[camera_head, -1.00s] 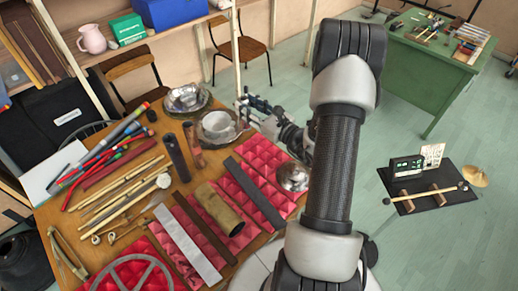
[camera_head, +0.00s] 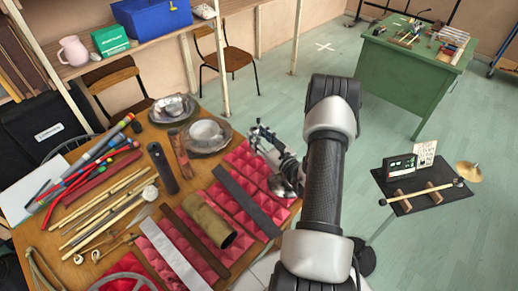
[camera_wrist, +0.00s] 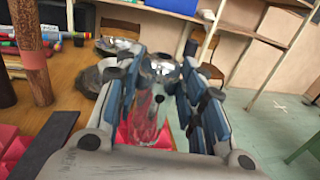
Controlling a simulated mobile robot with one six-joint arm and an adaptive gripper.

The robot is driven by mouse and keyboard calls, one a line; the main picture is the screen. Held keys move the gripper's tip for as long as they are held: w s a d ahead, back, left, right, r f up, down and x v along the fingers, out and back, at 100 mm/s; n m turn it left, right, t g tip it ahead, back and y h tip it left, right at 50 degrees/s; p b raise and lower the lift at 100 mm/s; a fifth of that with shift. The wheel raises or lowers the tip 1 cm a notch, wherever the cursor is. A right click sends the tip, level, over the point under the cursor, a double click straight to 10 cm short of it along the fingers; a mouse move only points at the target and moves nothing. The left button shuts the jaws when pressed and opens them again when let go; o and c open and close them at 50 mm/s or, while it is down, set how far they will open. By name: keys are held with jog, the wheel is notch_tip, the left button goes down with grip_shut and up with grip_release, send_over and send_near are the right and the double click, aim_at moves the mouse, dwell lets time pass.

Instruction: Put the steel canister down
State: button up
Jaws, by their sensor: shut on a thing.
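The steel canister (camera_wrist: 158,70) is a shiny, mirror-like piece between the fingers of my gripper (camera_wrist: 160,88) in the wrist view. Its polished side seems to pick up red from the foam below. The blue-padded fingers stand on both sides of it, shut on it. In the head view my gripper (camera_head: 262,135) is above the right back part of the table, right of a metal bowl on a plate (camera_head: 205,133). There the canister cannot be made out clearly, and its height above the surface cannot be told.
Red studded foam (camera_head: 242,160) covers the table's right side, with flat bars and a brown tube (camera_head: 210,222) on it. Another metal bowl (camera_head: 172,106) stands farther back. Sticks and mallets crowd the table's left.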

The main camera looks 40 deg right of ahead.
jog(key=shift+f+b, duration=0.6)
jog(key=shift+f, duration=1.7)
jog(key=shift+f, duration=0.15)
jog(key=o, duration=1.1)
